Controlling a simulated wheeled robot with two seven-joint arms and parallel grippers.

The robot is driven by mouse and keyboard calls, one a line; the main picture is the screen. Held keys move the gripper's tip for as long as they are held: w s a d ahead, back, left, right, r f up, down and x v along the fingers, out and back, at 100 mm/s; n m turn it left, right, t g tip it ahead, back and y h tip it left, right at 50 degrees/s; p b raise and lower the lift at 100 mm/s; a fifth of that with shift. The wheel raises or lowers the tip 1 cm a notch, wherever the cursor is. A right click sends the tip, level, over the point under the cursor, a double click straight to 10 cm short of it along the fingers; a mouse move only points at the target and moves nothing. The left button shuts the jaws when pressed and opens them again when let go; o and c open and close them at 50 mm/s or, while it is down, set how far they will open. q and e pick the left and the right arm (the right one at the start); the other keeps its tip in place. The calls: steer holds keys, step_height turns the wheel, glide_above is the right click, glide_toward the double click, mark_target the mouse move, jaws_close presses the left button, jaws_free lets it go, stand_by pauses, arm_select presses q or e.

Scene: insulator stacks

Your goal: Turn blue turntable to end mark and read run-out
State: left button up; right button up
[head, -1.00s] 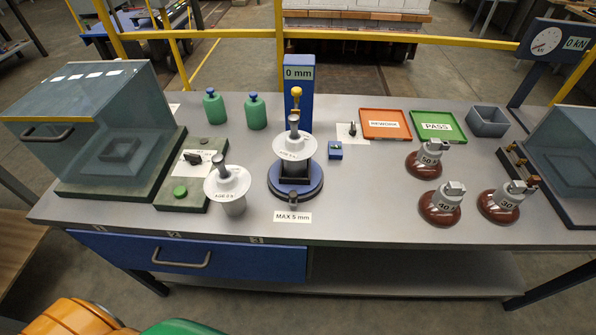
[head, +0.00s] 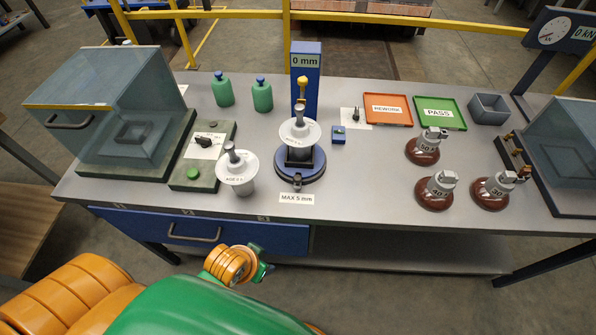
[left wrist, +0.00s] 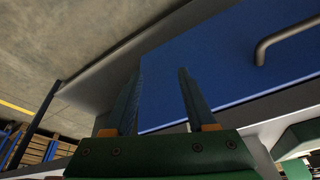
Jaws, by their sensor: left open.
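The blue turntable (head: 318,169) stands mid-bench with a white-disc insulator (head: 300,133) upright on it. A small grey knob (head: 297,183) sits at its front edge. A blue column (head: 306,90) behind it carries a display reading 0 mm, and a yellow-topped indicator (head: 302,83) stands before it. A "MAX 5 mm" label (head: 296,198) lies in front. The end mark cannot be made out. My left gripper (left wrist: 160,95) is open and empty, its two dark fingers near the blue drawer front in the left wrist view. My right gripper is not in view.
A second white-disc insulator (head: 238,168) stands left of the turntable, beside a green control box (head: 191,174). Several brown-based insulators (head: 422,152) stand at right. A glass-covered case (head: 100,110) is at left. The drawer handle (head: 195,236) juts from the bench front.

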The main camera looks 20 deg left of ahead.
mark_target(295, 181)
arm_select(q)
steer(key=w+r+t, duration=0.1)
steer(key=w+r, duration=0.1)
steer(key=w, duration=0.1)
steer(key=w+a+r+t, duration=0.1)
steer(key=w+r+t, duration=0.1)
steer(key=w+r, duration=0.1)
steer(key=w+r+t, duration=0.2)
steer(key=w+r, duration=0.1)
steer(key=shift+a, duration=0.3)
steer(key=w+r+t+h, duration=0.1)
steer(key=w+m+t+h, duration=0.1)
steer(key=w, duration=0.1)
steer(key=w+r+t, duration=0.1)
steer(key=shift+w+d+r+t+h, duration=0.3)
steer(key=shift+w+d+h, duration=0.1)
steer(key=shift+w+d+r+m+h, duration=0.35)
steer(key=shift+m+h, duration=0.15)
steer(key=shift+h, duration=0.3)
steer(key=x, duration=0.6)
steer(key=shift+w+d, duration=0.15)
steer(key=shift+w, duration=0.25)
steer(key=shift+t, duration=0.3)
jaws_close()
